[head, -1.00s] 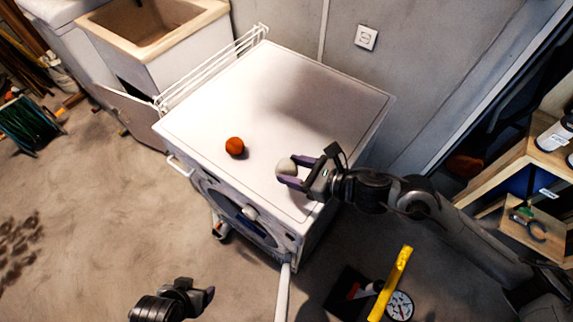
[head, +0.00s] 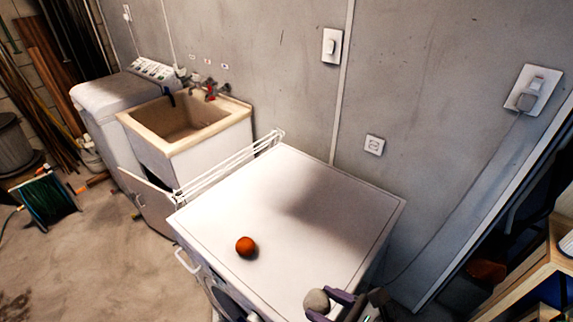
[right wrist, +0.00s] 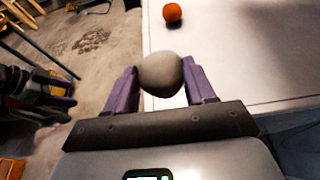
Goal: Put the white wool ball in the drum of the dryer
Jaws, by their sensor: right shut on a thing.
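My right gripper (head: 334,303) is shut on the white wool ball (head: 316,300), over the front right part of the dryer top. In the right wrist view the ball (right wrist: 160,73) sits between the purple fingers of the gripper (right wrist: 162,85). The white dryer (head: 300,195) stands against the grey wall. Only the upper edge of its front, with the round door (head: 228,303), shows at the bottom of the head view; the drum inside is hidden. My left gripper is out of the head view.
An orange ball (head: 246,246) lies on the dryer top, left of my right gripper. A white wire rack (head: 230,168) runs along the dryer's left side. A utility sink (head: 190,125) stands beyond it. Wooden shelving (head: 530,285) is at the right.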

